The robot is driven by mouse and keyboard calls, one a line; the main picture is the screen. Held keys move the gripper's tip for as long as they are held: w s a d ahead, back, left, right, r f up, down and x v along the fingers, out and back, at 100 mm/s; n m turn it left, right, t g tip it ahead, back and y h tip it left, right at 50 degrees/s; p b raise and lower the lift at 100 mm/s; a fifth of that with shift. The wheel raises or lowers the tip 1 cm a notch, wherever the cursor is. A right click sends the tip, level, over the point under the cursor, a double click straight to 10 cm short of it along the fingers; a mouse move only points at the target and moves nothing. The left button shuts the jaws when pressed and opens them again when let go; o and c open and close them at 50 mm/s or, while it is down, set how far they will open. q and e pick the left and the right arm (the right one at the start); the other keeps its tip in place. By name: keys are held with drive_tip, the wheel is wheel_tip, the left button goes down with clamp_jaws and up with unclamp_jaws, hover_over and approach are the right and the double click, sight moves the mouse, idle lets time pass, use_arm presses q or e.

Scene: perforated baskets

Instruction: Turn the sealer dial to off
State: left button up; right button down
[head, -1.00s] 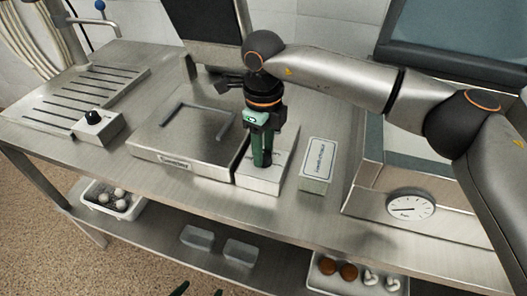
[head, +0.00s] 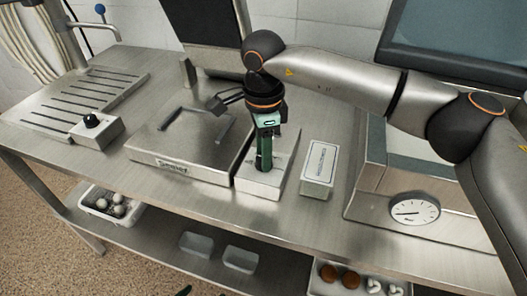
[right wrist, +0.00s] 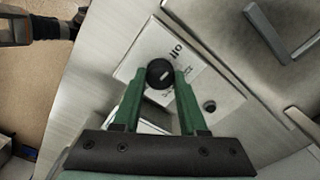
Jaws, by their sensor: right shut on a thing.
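The sealer (head: 181,170) is a wide metal box with a raised bar frame on top. A pale control box (head: 258,183) stands at its right side. In the right wrist view the round black dial (right wrist: 160,73) sits on that box's face, with "off" printed close by. My right gripper (head: 263,166) points down over the box. Its green fingers (right wrist: 160,80) are shut on the dial and hide it in the head view. Only a dark sliver, probably my left gripper (head: 183,291), shows at the bottom edge of the head view.
A small box with a black knob (head: 92,121) stands left of the sealer, by a slotted board (head: 75,98). A labelled block (head: 319,169) is just right of the control box, then a metal unit with a round gauge (head: 414,211). Trays (head: 110,205) lie on the lower shelf.

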drive_tip(key=shift+n, duration=0.3)
drive_tip(key=shift+c, duration=2.2)
unclamp_jaws()
drive_tip(key=shift+r, duration=0.1)
wheel_tip(320, 180, up, 12)
drive_tip(key=shift+r, duration=0.2)
drive_tip(key=shift+s+f, duration=0.1)
